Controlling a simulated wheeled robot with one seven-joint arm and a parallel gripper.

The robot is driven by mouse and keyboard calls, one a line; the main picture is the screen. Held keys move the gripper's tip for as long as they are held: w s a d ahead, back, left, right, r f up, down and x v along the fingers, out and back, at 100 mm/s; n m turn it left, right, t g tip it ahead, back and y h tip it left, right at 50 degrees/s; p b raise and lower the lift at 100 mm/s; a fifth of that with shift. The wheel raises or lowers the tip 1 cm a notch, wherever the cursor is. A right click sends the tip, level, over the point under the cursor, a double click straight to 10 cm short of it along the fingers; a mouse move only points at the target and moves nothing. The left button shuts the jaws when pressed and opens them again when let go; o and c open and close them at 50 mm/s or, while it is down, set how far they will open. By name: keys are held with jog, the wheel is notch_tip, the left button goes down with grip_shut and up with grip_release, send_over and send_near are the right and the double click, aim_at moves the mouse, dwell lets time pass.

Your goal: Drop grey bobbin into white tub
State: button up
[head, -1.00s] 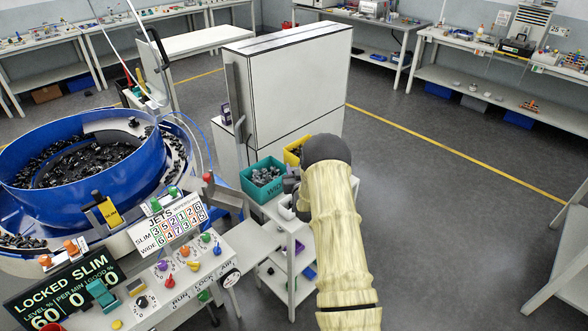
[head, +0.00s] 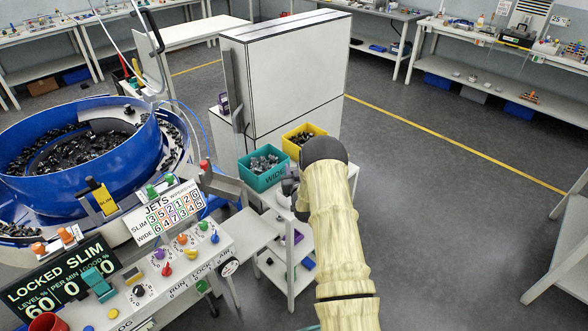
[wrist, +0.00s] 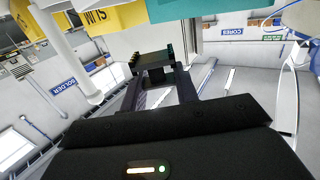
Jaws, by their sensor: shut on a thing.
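My gripper (head: 289,186) is beside the teal bin, above the small white cart, and mostly hidden behind my arm's wrist in the head view. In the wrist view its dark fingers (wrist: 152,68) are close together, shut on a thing. I take this to be the grey bobbin, but its shape and colour cannot be made out against the fingers. I cannot pick out a white tub in either current view.
A tall white cabinet (head: 290,75) rises behind. The blue bowl feeder (head: 140,165) and control panel (head: 190,255) are left. Open floor lies right.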

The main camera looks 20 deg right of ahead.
jog(key=o, duration=1.1)
jog(key=shift+s, duration=0.15)
jog(key=b+v, duration=0.4)
jog(key=v, duration=1.3)
jog(key=shift+b, duration=0.3)
jog(key=s+a+r+n+g+y, duration=0.2)
jog(key=s+a+r+g+y, duration=0.15)
jog(key=a+g, duration=0.5)
jog(key=s+a+r+g, duration=0.2)
jog(key=s, duration=0.3)
jog(key=s+a+r+g, duration=0.1)
jog(key=s+a, duration=0.2)
jog(key=s, duration=0.3)
jog(key=s+a+r+g, duration=0.2)
jog(key=s+a, duration=0.1)
jog(key=s, duration=0.3)
jog(key=shift+s+r+n+g+y, duration=0.2)
jog(key=shift+r+n+g+y, duration=0.15)
jog(key=shift+n, duration=0.05)
